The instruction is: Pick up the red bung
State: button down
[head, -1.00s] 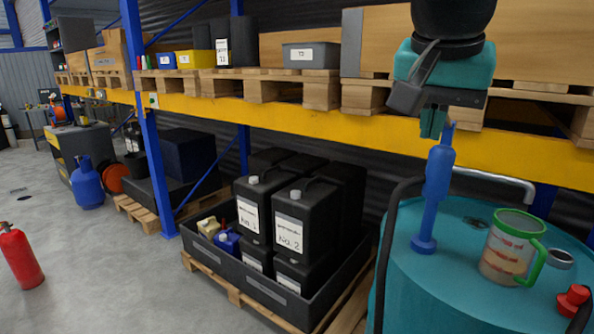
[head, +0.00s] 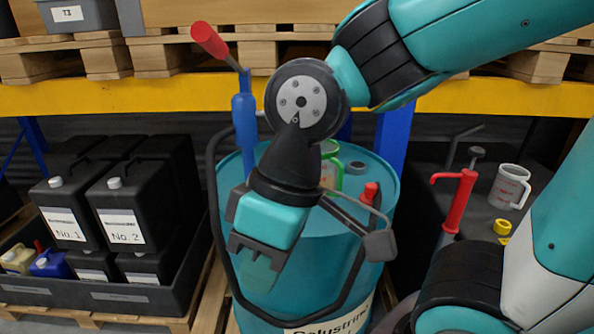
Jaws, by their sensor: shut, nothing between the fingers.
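The red bung (head: 370,192) stands on the right part of the top of the teal drum (head: 335,262), near its rim. My gripper (head: 259,276) hangs in front of the drum, to the left of the bung and nearer to me. It points down, and its fingers are shut with nothing between them. My wrist and gripper hide part of the drum top and front. The bung itself is in clear sight.
A blue hand pump (head: 244,118) with a red handle (head: 210,40) rises from the drum top. A clear jug with green handle (head: 331,168) is partly hidden behind my wrist. At right are a red pump (head: 459,200), a white jug (head: 511,184) and a yellow piece (head: 502,227).

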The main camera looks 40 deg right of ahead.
aim_at(366, 198)
jog(key=z, duration=1.15)
